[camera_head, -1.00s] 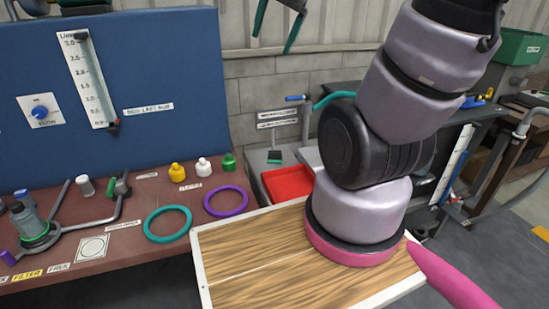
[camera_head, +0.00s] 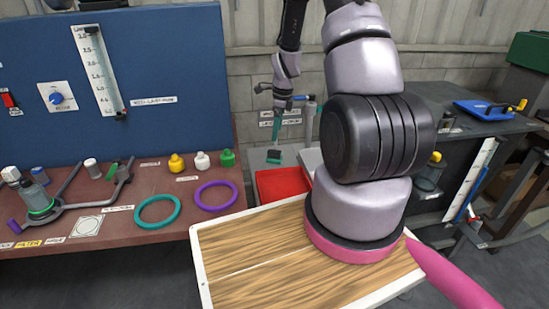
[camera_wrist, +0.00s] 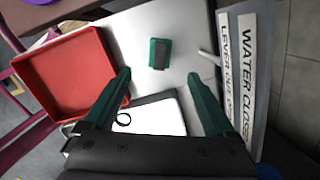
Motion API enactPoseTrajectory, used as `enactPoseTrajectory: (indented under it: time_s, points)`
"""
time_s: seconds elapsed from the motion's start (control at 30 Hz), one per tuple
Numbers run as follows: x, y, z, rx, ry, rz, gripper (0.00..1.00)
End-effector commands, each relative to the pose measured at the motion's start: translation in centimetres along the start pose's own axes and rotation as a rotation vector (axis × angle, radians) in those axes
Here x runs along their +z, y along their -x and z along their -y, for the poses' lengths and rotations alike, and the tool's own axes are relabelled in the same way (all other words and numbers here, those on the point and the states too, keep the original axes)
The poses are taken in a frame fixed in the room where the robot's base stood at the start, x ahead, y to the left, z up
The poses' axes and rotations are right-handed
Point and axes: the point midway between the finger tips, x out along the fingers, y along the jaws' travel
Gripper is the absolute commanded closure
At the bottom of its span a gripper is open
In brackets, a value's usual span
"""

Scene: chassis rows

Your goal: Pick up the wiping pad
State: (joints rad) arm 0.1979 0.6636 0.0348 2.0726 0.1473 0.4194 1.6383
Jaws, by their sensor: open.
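The wiping pad (camera_head: 274,157), a small dark block with green edges, lies on a pale grey surface behind the red tray. In the wrist view the wiping pad (camera_wrist: 160,54) sits upper centre, flat on that surface. My gripper (camera_wrist: 159,76) is open, with its two green fingers spread wide. The pad shows beyond and between the fingertips, apart from both, with nothing in the jaws. In the head view my gripper reaches down above the pad; its fingers overlap there, and the exact height cannot be told.
An empty red tray (camera_wrist: 62,80) stands left of the pad. A lever and a sign board (camera_wrist: 238,75) reading "WATER CLOSED" stand close on the right. A maroon bench (camera_head: 120,215) with rings and bottles is at left in the head view, beside a wooden-topped surface (camera_head: 265,270).

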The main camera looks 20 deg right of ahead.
Motion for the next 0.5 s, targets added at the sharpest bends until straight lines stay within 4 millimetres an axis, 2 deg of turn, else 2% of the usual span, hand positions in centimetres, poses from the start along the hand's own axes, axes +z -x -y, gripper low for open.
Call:
enactPoseTrajectory:
  time_s: [0.3, 0.5]
  points:
    - [-0.2, -4.7, 0.0, 0.007, -0.016, -0.003, 0.10]
    - [-0.2, -6.3, 0.0, 0.005, -0.014, -0.002, 0.10]
